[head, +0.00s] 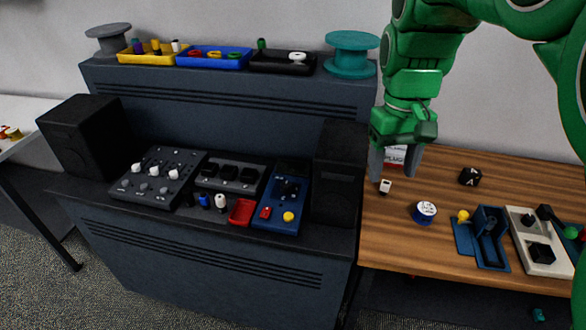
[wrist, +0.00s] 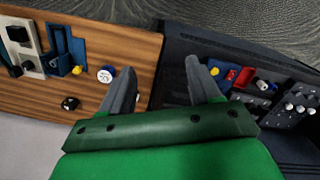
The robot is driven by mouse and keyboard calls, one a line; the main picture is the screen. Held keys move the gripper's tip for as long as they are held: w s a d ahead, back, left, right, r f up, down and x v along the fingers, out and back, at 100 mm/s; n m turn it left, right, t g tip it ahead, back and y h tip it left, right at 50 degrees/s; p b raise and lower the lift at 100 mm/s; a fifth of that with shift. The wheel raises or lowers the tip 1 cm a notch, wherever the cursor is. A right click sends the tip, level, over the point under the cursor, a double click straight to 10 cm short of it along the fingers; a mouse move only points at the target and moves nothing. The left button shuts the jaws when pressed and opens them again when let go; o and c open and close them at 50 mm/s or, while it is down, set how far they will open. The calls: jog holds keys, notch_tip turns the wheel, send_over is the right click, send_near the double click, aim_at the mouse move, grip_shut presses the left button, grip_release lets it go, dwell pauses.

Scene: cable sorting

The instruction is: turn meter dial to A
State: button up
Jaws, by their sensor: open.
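The blue meter (head: 270,216) stands on the dark bench in the head view, with a black dial (head: 289,187) on its upper part and a red and a yellow piece near its front. The dial's pointer and any letters are too small to read. In the wrist view the meter (wrist: 215,65) is partly hidden behind a finger. My gripper (head: 394,172) hangs over the wooden table's left end, right of the black speaker-like box and apart from the meter. Its fingers (wrist: 165,76) are spread, with nothing between them.
A tall black box (head: 339,180) stands between my gripper and the meter. A red tray (head: 241,211) is left of the meter.

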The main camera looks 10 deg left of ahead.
jog(key=w+a+n, duration=0.3)
jog(key=w+a, duration=0.6)
jog(key=w, duration=0.2)
jog(key=n+t, duration=0.1)
jog(key=n, duration=0.3)
send_over(286, 184)
notch_tip(286, 184, down, 5)
jog(key=f, duration=1.5)
jog(key=shift+s+a, duration=0.15)
jog(key=shift+s, duration=0.05)
jog(key=shift+w+f, duration=0.15)
jog(key=shift+f, duration=3.85)
jog(key=shift+c, duration=0.3)
jog(key=c, duration=1)
